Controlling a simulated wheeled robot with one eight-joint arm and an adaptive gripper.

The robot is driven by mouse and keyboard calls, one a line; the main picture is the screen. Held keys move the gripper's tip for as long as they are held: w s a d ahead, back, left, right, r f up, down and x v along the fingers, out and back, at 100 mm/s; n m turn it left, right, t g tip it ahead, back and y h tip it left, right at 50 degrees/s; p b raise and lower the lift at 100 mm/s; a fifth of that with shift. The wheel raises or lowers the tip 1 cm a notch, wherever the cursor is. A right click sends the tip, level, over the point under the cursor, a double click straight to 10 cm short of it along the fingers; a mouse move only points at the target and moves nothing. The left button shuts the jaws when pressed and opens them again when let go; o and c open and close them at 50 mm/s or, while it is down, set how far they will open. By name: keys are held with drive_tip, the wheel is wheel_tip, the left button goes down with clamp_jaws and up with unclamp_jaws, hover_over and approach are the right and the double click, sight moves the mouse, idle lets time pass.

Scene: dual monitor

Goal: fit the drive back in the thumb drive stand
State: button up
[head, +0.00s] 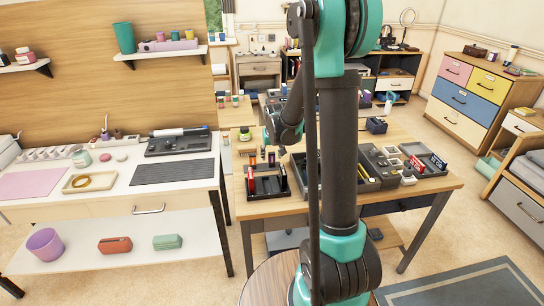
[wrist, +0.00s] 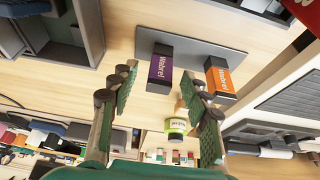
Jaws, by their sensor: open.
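In the wrist view a purple labelled block (wrist: 160,68) and an orange labelled block (wrist: 220,80) stand apart at a flat grey slab (wrist: 190,50). They look like drives at a stand, but I cannot tell for sure. The purple block lies beyond the gap between the fingertips. My gripper (head: 269,140) is small and partly hidden in the head view.
A green-labelled jar (wrist: 178,125) shows between the fingers in the wrist view. A black organiser (head: 267,190) with red items stands at the desk's near left. Grey trays (head: 385,165) fill the right. My arm hides the desk's middle.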

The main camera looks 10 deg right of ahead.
drive_tip(key=v, duration=1.1)
drive_tip(key=s+d+f, duration=0.1)
drive_tip(key=s+f, duration=0.2)
drive_tip(key=s, duration=0.5)
drive_tip(key=s+d+f, duration=0.1)
drive_tip(key=s+f, duration=0.1)
drive_tip(key=s, duration=0.6)
drive_tip(key=s+d+f, duration=0.2)
drive_tip(key=s+f, duration=0.1)
drive_tip(key=s, duration=0.6)
drive_tip(key=shift+f, duration=0.3)
